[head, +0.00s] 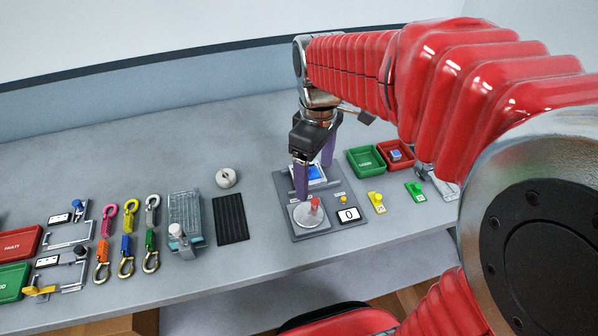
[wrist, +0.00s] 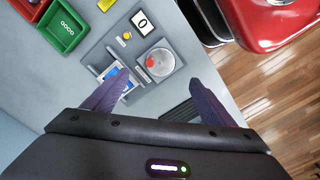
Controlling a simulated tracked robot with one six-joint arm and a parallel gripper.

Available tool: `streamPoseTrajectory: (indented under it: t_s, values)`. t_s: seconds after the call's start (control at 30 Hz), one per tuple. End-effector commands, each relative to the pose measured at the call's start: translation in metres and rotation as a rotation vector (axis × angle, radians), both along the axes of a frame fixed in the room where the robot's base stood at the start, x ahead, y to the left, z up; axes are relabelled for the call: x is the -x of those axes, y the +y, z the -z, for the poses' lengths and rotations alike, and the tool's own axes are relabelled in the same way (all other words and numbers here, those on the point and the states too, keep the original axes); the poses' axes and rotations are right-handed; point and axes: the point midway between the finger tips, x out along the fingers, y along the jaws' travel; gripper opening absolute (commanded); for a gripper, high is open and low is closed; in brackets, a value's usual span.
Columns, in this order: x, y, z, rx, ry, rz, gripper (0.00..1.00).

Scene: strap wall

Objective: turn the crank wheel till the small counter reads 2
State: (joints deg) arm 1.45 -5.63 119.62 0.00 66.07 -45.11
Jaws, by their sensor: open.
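The crank wheel (head: 308,215) is a pale disc with a red knob (head: 315,204) on a grey panel (head: 285,193). It also shows in the wrist view (wrist: 160,62), with the red knob at its left side. The small counter (head: 348,215) sits beside the wheel and reads 0; it also shows in the wrist view (wrist: 139,22). My gripper (head: 315,172) is open, its purple fingers pointing down over the panel behind the wheel.
A blue-and-white item (head: 316,174) lies on the panel under my gripper, and a yellow button (head: 343,198) is near the counter. A green tray (head: 365,161) and red tray (head: 396,154) stand to the right. A black ribbed mat (head: 231,218) lies to the left.

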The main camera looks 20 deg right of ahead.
Motion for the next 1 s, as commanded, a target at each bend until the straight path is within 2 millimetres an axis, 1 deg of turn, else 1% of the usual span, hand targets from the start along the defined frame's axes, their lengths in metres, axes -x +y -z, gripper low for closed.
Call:
streamPoseTrajectory:
  t_s: [0.1,0.2,0.3,0.77,0.87,1.0]
  values:
    - [0.0,0.0,0.0,0.0,0.0,-0.125,0.78]
    - [0.0,0.0,0.0,0.0,-0.001,-0.211,0.78]
    - [0.0,0.0,0.0,0.0,-0.001,-0.262,0.78]
    - [0.0,-0.001,0.002,0.0,0.0,-0.278,0.78]
    - [0.0,-0.001,0.008,0.0,0.001,-0.278,0.78]
    - [0.0,-0.001,0.022,0.0,0.001,-0.277,0.78]
